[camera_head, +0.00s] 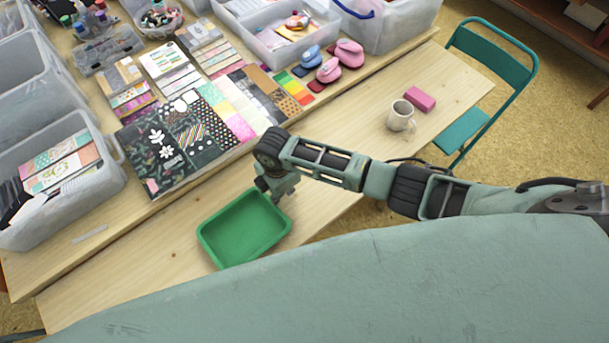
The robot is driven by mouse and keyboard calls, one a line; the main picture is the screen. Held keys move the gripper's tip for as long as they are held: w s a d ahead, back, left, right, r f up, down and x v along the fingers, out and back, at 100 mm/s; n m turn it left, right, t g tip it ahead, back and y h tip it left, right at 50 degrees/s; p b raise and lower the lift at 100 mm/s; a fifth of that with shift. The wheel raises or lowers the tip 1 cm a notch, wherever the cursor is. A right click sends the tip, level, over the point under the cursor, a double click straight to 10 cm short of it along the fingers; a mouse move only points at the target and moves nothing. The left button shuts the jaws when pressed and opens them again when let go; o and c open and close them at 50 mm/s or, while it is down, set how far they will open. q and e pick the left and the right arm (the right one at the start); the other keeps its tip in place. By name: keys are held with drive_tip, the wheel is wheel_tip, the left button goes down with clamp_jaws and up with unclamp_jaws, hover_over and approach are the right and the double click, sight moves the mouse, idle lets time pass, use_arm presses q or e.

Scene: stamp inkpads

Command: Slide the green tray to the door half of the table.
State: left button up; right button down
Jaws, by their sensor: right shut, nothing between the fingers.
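The green tray (243,228) lies empty on the wooden table (160,255), in the lower middle of the head view. Its near corner is close to my own pale green body, which covers the lower part of the picture. My right gripper (274,193) comes in from the right and points down at the tray's far right corner. It is shut and empty. I cannot tell whether its fingertips touch the tray's rim. My left gripper is not in view. No door shows in this view.
A white mug (401,116) and a pink block (420,99) stand on the table to the right. Patterned papers (180,140), pink punches (348,53) and clear bins (60,175) fill the back. A teal chair (495,75) stands beyond the right edge. The table left of the tray is bare.

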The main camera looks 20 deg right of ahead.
sight(247, 222)
drive_tip(key=s+a, duration=0.1)
drive_tip(key=a, duration=0.2)
drive_tip(key=s+a, duration=0.1)
drive_tip(key=a, duration=0.3)
drive_tip(key=s+a, duration=0.1)
drive_tip(key=a, duration=0.3)
drive_tip(key=shift+s+f, duration=0.1)
drive_tip(key=shift+s, duration=0.2)
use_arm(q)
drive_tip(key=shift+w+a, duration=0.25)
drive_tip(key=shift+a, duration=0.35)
use_arm(e)
drive_tip(key=shift+s+a, duration=0.15)
drive_tip(key=shift+a, duration=0.25)
use_arm(q)
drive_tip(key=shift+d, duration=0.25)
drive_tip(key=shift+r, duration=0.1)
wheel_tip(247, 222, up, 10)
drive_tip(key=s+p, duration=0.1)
drive_tip(key=p, duration=0.8)
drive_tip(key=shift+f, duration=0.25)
use_arm(e)
wheel_tip(247, 222, up, 10)
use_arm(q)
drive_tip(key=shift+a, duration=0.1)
